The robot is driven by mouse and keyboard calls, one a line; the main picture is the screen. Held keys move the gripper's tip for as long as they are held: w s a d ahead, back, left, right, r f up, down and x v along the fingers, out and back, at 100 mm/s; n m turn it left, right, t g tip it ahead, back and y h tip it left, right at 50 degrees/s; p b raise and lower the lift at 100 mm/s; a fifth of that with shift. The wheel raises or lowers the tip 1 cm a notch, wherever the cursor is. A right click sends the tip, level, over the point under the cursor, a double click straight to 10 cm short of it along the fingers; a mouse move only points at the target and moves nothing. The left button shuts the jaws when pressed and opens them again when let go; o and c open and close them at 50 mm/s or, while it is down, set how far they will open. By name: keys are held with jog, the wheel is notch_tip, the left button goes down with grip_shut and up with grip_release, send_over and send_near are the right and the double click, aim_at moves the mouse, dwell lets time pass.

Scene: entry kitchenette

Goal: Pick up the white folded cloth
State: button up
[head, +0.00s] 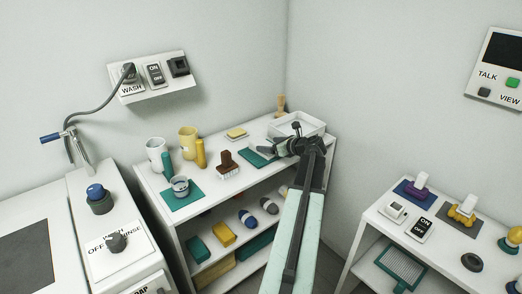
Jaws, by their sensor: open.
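My gripper (284,147) is open at the back right of the shelf unit's white top, over the right part of a teal mat (256,159) and just in front of a white tray (314,121). A pale, whitish patch lies by the mat beside my gripper. It may be the white folded cloth, but it is too small and too covered to be sure. I cannot tell whether the jaws touch anything. My arm hides part of the mat and the right end of the top.
A wooden item (281,106) is behind. Another shelf unit (378,222) stands right.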

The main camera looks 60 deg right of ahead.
aim_at(255, 141)
jog(key=b+x, duration=0.1)
jog(key=x, duration=0.1)
jog(key=b+x, duration=0.1)
jog(key=x, duration=0.2)
jog(key=shift+s+a+f, duration=0.1)
jog(key=shift+f, duration=0.25)
jog(key=shift+r, duration=0.1)
grip_shut()
